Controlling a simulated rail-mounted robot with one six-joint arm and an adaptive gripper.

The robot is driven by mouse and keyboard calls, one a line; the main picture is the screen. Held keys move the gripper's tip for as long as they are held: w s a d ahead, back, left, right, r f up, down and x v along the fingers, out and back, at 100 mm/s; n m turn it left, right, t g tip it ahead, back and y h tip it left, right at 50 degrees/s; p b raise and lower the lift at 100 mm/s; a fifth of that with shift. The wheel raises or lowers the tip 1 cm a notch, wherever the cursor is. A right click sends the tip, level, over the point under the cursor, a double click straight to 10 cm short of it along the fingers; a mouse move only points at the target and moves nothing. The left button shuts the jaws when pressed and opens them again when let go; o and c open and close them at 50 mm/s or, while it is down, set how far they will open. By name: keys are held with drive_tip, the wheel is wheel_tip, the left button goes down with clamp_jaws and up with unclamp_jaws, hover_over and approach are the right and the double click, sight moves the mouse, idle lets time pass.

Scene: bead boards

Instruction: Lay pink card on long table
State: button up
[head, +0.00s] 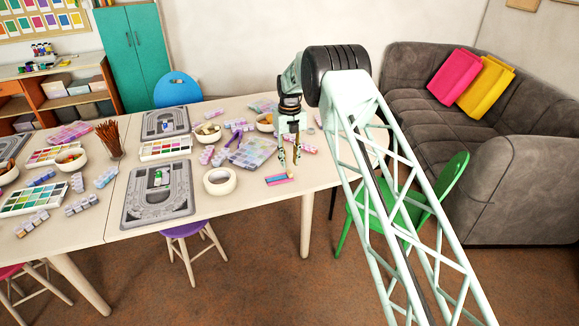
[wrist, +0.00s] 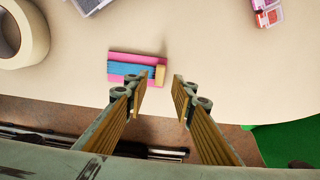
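The pink card (wrist: 115,57) has a blue striped band across it and a small tan piece at its right end. It appears to lie flat near the front edge of the long table (wrist: 85,88). In the head view the pink card (head: 277,181) is close to the front edge of the pale long table (head: 250,190), right of a tape roll. My gripper (head: 290,161) points down above the table near the card. In the wrist view my gripper (wrist: 160,84) has its fingers spread, with nothing between them; the card is ahead, slightly left.
A cream tape roll (head: 219,181) lies left of the card. A clear bead box (head: 252,152) is behind it, and a grey bead board (head: 158,194) is farther left. A green chair (head: 448,185) stands at the table's right end. Bare tabletop surrounds the card.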

wheel_tip(320, 180, up, 7)
drive_tip(key=shift+p, duration=0.45)
idle(0.6)
